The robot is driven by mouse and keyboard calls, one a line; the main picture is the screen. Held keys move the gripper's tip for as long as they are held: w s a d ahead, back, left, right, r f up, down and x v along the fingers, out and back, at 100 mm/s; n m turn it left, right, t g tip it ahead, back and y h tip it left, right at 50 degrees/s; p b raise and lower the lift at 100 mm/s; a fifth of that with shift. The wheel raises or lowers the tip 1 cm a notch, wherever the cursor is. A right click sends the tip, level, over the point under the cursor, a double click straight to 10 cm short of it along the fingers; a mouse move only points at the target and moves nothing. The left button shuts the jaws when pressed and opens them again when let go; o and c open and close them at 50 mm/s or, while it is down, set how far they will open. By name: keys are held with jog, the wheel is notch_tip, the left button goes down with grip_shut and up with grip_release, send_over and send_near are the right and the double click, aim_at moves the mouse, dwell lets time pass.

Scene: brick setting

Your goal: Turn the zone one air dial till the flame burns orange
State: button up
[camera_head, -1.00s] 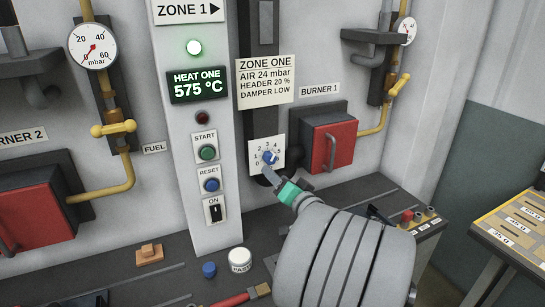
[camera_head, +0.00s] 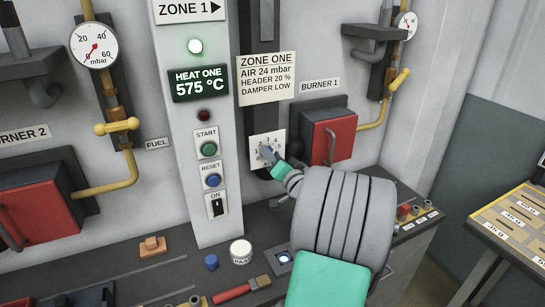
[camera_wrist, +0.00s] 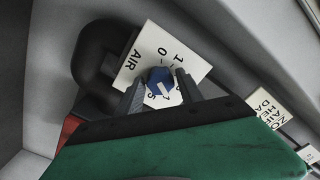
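The zone one air dial is a blue knob (camera_wrist: 160,82) with a white pointer mark on a white plate (camera_head: 258,140) numbered from 0 and marked AIR (camera_wrist: 133,60). My gripper (camera_head: 270,152) is at the dial, and its fingers hide most of the knob in the head view. In the wrist view my gripper (camera_wrist: 159,86) has its two dark fingers apart, one on each side of the knob, with a small gap showing on the left. A round port (camera_head: 284,257) on the bench glows pale blue-white beside my arm.
The zone one card (camera_head: 266,79) reads air 24 mbar. The display (camera_head: 199,84) reads 575 °C under a lit green lamp (camera_head: 195,46). The red burner 1 box (camera_head: 333,139) stands close right of the dial.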

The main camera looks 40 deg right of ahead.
grip_shut()
jog(key=shift+f+b, duration=0.1)
jog(key=shift+b, duration=0.3)
jog(key=n+b, duration=0.7)
jog(key=b, duration=0.8)
jog(key=shift+o, duration=1.7)
grip_release()
